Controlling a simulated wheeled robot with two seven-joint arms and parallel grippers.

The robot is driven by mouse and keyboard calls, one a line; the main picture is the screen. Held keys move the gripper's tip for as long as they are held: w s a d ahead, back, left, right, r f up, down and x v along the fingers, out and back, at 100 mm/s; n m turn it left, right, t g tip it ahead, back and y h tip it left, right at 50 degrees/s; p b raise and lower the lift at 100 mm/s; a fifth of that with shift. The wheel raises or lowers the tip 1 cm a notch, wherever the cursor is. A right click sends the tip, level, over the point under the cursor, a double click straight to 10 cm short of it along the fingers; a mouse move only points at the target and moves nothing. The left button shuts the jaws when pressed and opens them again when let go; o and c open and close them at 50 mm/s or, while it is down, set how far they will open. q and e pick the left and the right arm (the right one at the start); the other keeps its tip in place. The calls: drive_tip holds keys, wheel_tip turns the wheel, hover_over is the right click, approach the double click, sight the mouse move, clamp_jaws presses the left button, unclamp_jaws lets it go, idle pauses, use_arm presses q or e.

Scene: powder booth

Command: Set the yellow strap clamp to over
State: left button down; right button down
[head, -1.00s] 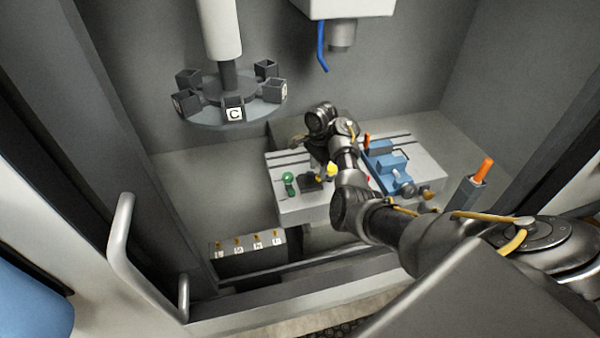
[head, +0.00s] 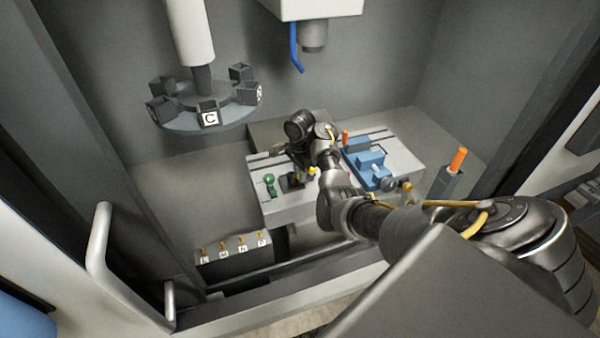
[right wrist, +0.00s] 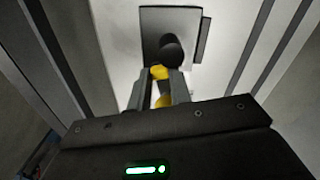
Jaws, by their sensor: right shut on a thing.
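The yellow strap clamp (head: 312,171) shows as a small yellow patch on the pale slotted table, just right of a black block. In the right wrist view its yellow part (right wrist: 159,72) lies between my fingertips, with a dark rounded knob just beyond it on a dark plate. My right gripper (right wrist: 157,88) is shut on the yellow clamp. In the head view the right hand and forearm reach over the table and hide much of the clamp, so its tilt cannot be told. My left gripper is not in view.
A green-knobbed clamp (head: 270,182) stands left of the black block (head: 291,182). A blue vise (head: 366,165) sits to the right, with an orange-handled post (head: 456,165) beyond. A carousel (head: 207,105) hangs at upper left. A lettered switch box (head: 233,250) stands at front left.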

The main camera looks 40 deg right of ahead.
drive_tip(key=shift+w+d+m, duration=0.1)
drive_tip(key=shift+w+m, duration=0.2)
drive_tip(key=shift+m, duration=0.4)
drive_tip(key=shift+w+m, duration=0.3)
drive_tip(key=shift+m, duration=0.4)
drive_tip(key=c, duration=1.3)
unclamp_jaws()
drive_tip(key=shift+r, duration=0.1)
